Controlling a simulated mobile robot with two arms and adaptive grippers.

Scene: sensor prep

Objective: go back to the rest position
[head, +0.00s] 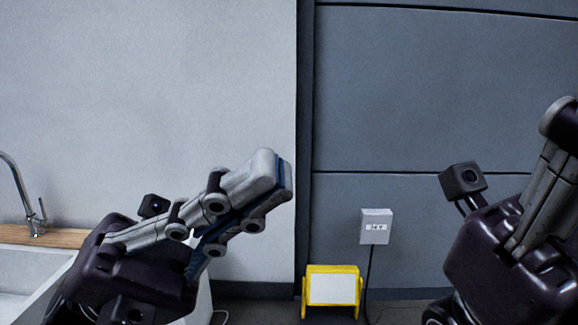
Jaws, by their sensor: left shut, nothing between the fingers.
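My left gripper (270,178) is raised in the lower left and middle of the head view, its fingers pointing up and to the right. Its fingers are shut together with nothing between them. It is apart from everything around it. My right gripper (545,190) is at the right edge, pointing up. Its fingertips run toward the picture's edge, and I cannot tell whether it is open or shut.
A sink (30,275) with a tap (20,190) and a wooden ledge (58,237) is at the left. A yellow-framed panel (332,288) stands low by the wall. A white wall box (376,226) has a cable hanging down. The space between my grippers is free.

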